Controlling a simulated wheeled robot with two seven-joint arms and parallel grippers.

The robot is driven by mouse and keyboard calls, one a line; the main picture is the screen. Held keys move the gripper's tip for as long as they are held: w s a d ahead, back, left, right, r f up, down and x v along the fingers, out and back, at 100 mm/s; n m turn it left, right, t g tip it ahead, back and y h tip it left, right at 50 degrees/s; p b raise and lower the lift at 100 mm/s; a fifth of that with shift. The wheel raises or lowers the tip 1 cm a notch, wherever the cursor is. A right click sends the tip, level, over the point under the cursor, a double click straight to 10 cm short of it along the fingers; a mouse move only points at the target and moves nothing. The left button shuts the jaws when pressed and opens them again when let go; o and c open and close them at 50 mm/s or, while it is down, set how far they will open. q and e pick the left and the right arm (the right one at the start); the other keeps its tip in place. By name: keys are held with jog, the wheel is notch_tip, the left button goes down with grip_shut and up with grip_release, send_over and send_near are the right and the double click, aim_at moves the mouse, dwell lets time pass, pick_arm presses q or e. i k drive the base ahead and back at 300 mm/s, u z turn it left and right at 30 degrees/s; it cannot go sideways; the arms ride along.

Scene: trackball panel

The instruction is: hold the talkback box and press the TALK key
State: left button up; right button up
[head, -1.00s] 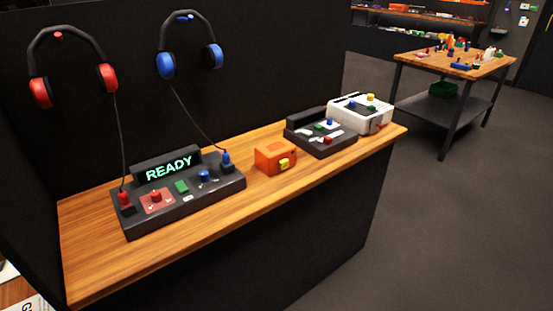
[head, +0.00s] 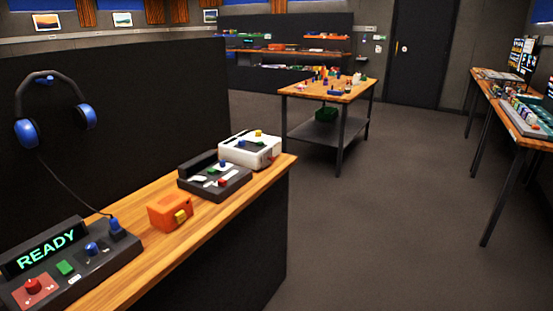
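Any lettering on the key is too small to read. It sits between the black console with the green READY display (head: 45,249) on the left and a smaller black panel (head: 214,178) on the right. Nothing touches the orange box. Neither of my grippers is in view.
A white device (head: 247,151) stands at the far end of the counter (head: 213,215). Blue headphones (head: 54,110) hang on the dark partition, their cord running to the console. A wooden table (head: 328,91) with small items stands beyond. Open floor (head: 400,220) lies to the right.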

aim_at(180, 217)
jog(key=z, duration=0.9)
jog(key=i, duration=4.35)
jog(key=u, duration=5.05)
jog(key=i, duration=0.25)
jog(key=z, duration=0.25)
